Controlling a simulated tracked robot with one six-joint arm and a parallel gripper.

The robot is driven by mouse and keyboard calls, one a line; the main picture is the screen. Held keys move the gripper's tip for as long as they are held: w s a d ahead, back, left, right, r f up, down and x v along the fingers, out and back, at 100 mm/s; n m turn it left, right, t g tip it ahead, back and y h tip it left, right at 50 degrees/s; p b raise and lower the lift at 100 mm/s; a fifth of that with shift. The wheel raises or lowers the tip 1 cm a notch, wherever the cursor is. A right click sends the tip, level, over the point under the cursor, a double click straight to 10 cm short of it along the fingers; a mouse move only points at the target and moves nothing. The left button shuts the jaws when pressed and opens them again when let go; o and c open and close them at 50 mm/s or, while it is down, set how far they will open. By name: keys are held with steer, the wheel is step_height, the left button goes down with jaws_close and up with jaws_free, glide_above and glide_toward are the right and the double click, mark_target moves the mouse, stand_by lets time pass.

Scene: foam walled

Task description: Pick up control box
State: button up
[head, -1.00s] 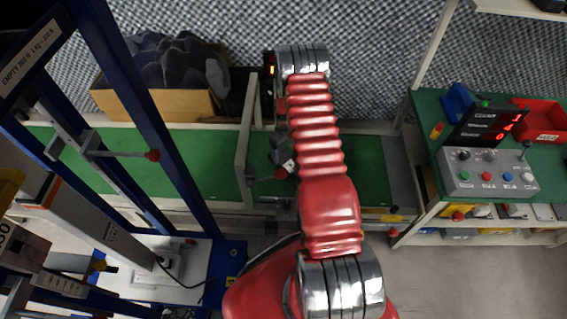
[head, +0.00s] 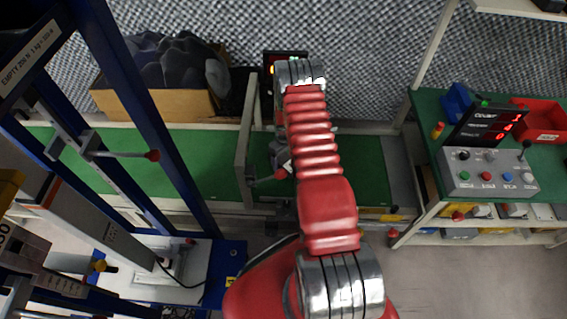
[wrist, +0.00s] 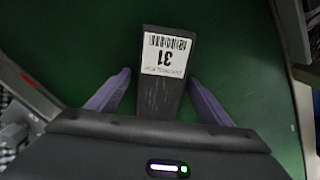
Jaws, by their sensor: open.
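In the wrist view, a dark, narrow box (wrist: 158,100) with a white barcode label reading 31 lies on a green surface. It is probably the control box, though no controls show on it. My gripper (wrist: 160,78) is open, with one purple-grey finger on each side of the box; gaps show at the fingertips. The near end of the box is hidden by the gripper body. In the head view, my gripper (head: 281,158) is low over the green bench, mostly hidden by my red arm.
The green bench (head: 205,165) has a raised pale divider (head: 243,155) close left of my gripper. A cardboard box (head: 180,104) with dark foam stands behind. A blue frame (head: 150,120) rises at left. A grey button panel (head: 490,173) sits on the right table.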

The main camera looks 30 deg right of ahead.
mark_target(284, 159)
steer(key=shift+c, duration=0.3)
steer(key=c, duration=1.4)
steer(key=shift+r, duration=0.1)
steer(key=shift+r, duration=4.95)
